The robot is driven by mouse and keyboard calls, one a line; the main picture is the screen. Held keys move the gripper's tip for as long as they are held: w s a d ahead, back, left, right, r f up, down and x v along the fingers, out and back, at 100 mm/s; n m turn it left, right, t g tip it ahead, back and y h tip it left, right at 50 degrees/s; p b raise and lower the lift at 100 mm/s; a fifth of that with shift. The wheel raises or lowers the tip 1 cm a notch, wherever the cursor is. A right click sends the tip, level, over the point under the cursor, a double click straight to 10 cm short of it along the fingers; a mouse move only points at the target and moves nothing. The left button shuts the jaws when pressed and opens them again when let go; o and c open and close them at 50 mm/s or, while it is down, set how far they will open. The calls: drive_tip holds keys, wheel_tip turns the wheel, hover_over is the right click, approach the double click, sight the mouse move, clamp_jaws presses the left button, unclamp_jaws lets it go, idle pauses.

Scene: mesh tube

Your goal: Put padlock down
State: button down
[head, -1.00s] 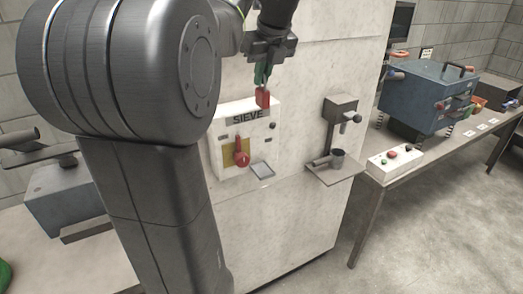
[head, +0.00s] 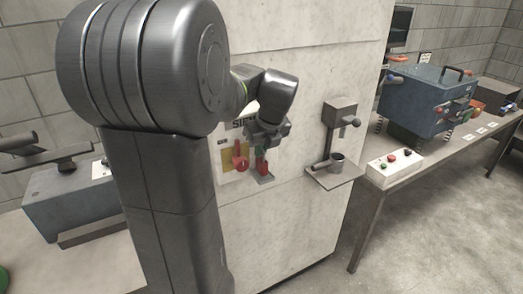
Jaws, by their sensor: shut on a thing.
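My gripper (head: 262,152) is shut on the red padlock (head: 262,168). The padlock hangs below the fingers, low in front of the white panel. A small grey ledge (head: 266,180) on the panel lies right at the padlock's lower end. I cannot tell whether the padlock touches it. The padlock's upper part is hidden by the fingers.
A red rotary handle (head: 240,160) on a yellow plate (head: 226,160) is close to the left of the padlock. The SIEVE panel is partly covered by my arm. A bracket shelf with a metal cup (head: 337,161) stands to the right.

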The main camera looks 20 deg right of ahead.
drive_tip(key=shift+f, duration=0.35)
drive_tip(key=shift+f, duration=0.15)
drive_tip(key=c, duration=1.6)
unclamp_jaws()
drive_tip(key=v, duration=1.2)
